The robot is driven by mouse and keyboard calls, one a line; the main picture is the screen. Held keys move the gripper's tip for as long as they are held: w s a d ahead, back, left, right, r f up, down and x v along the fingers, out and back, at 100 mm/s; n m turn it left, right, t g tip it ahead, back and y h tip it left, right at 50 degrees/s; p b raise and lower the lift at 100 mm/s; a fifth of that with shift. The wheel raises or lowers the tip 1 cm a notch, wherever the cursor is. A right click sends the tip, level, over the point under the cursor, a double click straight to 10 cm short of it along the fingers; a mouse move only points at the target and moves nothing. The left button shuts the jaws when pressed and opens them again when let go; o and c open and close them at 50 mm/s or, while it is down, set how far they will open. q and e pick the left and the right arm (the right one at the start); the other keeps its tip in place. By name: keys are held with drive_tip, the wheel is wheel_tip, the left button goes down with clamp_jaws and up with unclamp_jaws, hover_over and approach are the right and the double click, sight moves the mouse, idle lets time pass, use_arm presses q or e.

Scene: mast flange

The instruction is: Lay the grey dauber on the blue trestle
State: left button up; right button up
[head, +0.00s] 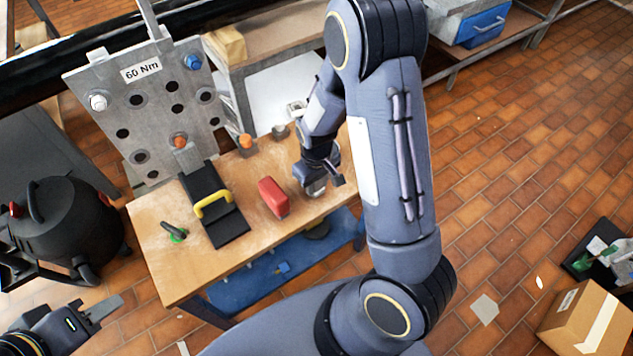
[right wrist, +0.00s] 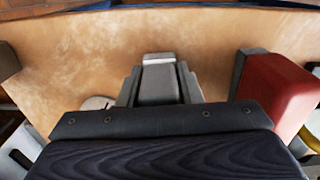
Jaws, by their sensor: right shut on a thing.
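My right gripper (head: 322,184) is low over the right part of the wooden bench top, shut on what looks like the grey dauber. A pale grey round part (head: 315,188) shows beneath it in the head view. In the right wrist view the grey fingers (right wrist: 158,82) are close together, with a pale disc (right wrist: 97,102) partly hidden beside them. I cannot make out a separate blue trestle; the bench has a blue lower shelf (head: 235,292) with a small blue piece (head: 283,268) on it. My left gripper (head: 102,308) is at lower left, away from the bench; its opening is unclear.
A red block (head: 273,197) stands left of my right gripper. A grey perforated plate (head: 150,100) stands behind. The bench's front edge is mostly bare.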

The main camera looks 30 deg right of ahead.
drive_tip(key=shift+f, duration=0.3)
drive_tip(key=o, duration=1)
drive_tip(key=shift+r, duration=0.1)
drive_tip(key=shift+r, duration=0.1)
drive_tip(key=r, duration=0.8)
drive_tip(key=shift+w+a+p, duration=0.2)
drive_tip(key=shift+w+p, duration=0.15)
drive_tip(key=s+a+r+m+t+y+p, duration=0.1)
drive_tip(key=s+r+t, duration=0.1)
drive_tip(key=s+r, duration=0.4)
drive_tip(key=s+a+r+m+t+y+p, duration=0.1)
drive_tip(key=s+r+p, duration=0.1)
drive_tip(key=s+r, duration=0.3)
drive_tip(key=s+a+r+m+t+y+p, duration=0.1)
drive_tip(key=s+r+t, duration=0.1)
drive_tip(key=s+r, duration=0.4)
drive_tip(key=shift+s+a+r+t+y, duration=0.1)
drive_tip(key=shift+r+y, duration=0.05)
drive_tip(key=shift+r, duration=0.5)
drive_tip(key=shift+s+a+r+t+y, duration=0.1)
drive_tip(key=shift+s+a+r, duration=0.05)
drive_tip(key=shift+r, duration=0.45)
drive_tip(key=shift+s+a+r+t+y, duration=0.1)
drive_tip(key=shift+r+y, duration=0.05)
drive_tip(key=shift+r, duration=0.5)
